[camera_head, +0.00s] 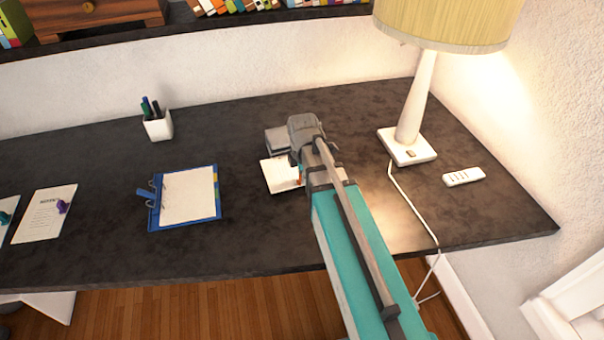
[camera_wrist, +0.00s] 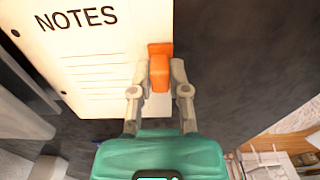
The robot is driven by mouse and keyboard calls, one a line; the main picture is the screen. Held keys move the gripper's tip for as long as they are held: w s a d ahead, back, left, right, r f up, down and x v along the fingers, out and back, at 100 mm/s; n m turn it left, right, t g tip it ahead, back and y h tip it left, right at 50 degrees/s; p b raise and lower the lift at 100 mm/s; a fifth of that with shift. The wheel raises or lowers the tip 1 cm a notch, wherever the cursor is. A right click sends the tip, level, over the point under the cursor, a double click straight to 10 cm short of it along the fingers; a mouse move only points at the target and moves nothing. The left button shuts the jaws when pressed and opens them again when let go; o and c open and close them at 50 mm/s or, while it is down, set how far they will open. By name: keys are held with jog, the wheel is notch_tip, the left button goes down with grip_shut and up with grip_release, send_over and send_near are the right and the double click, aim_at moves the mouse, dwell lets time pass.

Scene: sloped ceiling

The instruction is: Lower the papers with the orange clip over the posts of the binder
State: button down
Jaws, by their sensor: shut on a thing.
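My gripper (camera_wrist: 159,84) is shut on the orange clip (camera_wrist: 160,68) at the edge of the papers (camera_wrist: 95,70). The top sheet reads NOTES and has punched holes. In the head view the papers (camera_head: 279,174) show partly, beside and beneath my arm, which hides most of the clip and gripper; their height above the desk is hard to tell. The blue binder (camera_head: 217,207) lies open on the desk to the left of the papers. It has a blue lever and metal posts (camera_head: 155,188) on its left side, and white sheets with coloured tabs lie in it.
A white cup with pens (camera_head: 157,125) stands behind the binder. A sheet with a purple pin (camera_head: 43,215) lies at the left. A lamp (camera_head: 412,130), its cord and a white remote-like thing (camera_head: 463,177) are at the right. Bare desk lies between binder and papers.

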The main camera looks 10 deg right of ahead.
jog(key=shift+s, duration=0.7)
jog(key=c, duration=0.5)
grip_release()
jog(key=shift+c, duration=0.2)
